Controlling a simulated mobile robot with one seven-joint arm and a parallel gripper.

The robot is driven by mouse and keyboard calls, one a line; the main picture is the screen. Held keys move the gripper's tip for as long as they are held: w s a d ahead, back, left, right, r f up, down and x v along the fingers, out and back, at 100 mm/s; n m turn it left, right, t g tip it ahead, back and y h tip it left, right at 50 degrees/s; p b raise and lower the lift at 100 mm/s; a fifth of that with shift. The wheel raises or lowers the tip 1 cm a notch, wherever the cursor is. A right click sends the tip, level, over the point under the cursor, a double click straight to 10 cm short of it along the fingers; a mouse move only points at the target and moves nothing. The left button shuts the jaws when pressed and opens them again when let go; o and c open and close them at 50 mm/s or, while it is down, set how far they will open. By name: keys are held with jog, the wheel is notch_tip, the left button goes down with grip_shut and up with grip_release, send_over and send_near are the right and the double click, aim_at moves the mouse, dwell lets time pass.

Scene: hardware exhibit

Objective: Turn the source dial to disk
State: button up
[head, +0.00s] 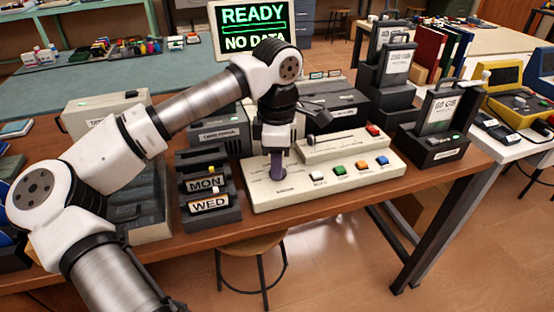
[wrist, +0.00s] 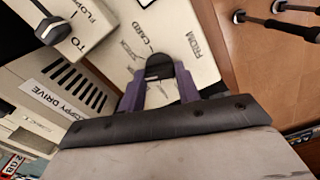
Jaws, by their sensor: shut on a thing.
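The cream control console (head: 300,190) stands on the wooden table, with a row of white, green, orange and blue buttons along its front. The source dial (wrist: 160,68) is a dark knob on a cream panel. In the wrist view the labels "FROM" and "CARD" show beside it; other small labels are unreadable. My gripper (head: 278,168) points down at the left part of the console. Its purple fingers (wrist: 160,80) are on either side of the dial and shut on it. The fingers hide most of the dial in the head view, and I cannot tell where it points.
A monitor (head: 252,28) reads "READY / NO DATA". Dark racks holding "MON" and "WED" cards (head: 208,204) stand left of the console. A dark box with a handle (head: 436,125) stands to its right. Grey machines stand behind it. A stool (head: 250,243) is below the table's front edge.

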jog(key=o, duration=1)
notch_tip(320, 180, up, 14)
jog(key=shift+f+p, duration=0.1)
jog(key=shift+p, duration=0.2)
